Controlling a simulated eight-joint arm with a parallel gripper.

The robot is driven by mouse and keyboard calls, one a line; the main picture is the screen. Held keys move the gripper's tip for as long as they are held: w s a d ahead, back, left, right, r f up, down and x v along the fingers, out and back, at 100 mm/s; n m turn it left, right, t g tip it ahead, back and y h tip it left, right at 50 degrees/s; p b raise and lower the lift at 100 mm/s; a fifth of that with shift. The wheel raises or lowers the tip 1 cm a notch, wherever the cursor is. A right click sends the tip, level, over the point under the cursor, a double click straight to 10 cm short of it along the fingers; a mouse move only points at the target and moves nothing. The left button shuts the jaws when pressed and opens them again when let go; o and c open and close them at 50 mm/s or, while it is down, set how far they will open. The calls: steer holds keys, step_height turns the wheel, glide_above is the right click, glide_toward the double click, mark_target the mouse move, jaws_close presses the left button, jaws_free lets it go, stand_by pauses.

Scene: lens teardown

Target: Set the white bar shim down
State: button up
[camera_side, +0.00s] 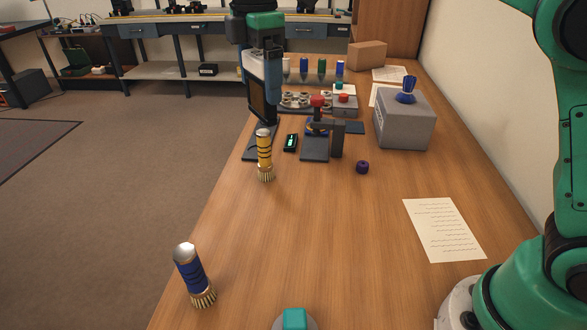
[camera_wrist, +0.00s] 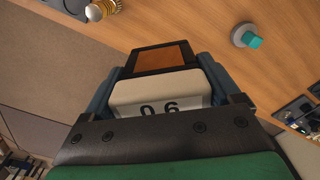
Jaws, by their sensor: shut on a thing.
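The white bar shim (camera_wrist: 160,92) is a pale block with dark "0.6" marking. In the wrist view it sits between the blue fingers of my gripper (camera_wrist: 162,78), which is shut on it. A black-framed brown panel (camera_wrist: 161,57) lies just beyond the shim in the wrist view. It also shows below my gripper in the side view (camera_side: 257,102). I cannot tell whether the shim touches it.
A yellow-banded barrel (camera_side: 264,155) stands in front of my gripper, a blue barrel (camera_side: 192,272) nearer. A small device (camera_side: 290,143), a dark stand (camera_side: 316,147) and a grey box (camera_side: 404,120) are to the right. The bench middle is mostly clear, with paper (camera_side: 443,230) at right.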

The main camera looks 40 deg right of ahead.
steer(key=a+f+n, duration=0.1)
steer(key=a, duration=0.3)
steer(key=shift+s+a+f, duration=0.1)
steer(key=shift+f, duration=4.75)
steer(key=shift+s+a+f, duration=0.1)
steer(key=shift+f, duration=4.75)
steer(key=shift+f, duration=0.1)
steer(key=o, duration=1)
steer(key=shift+o, duration=0.2)
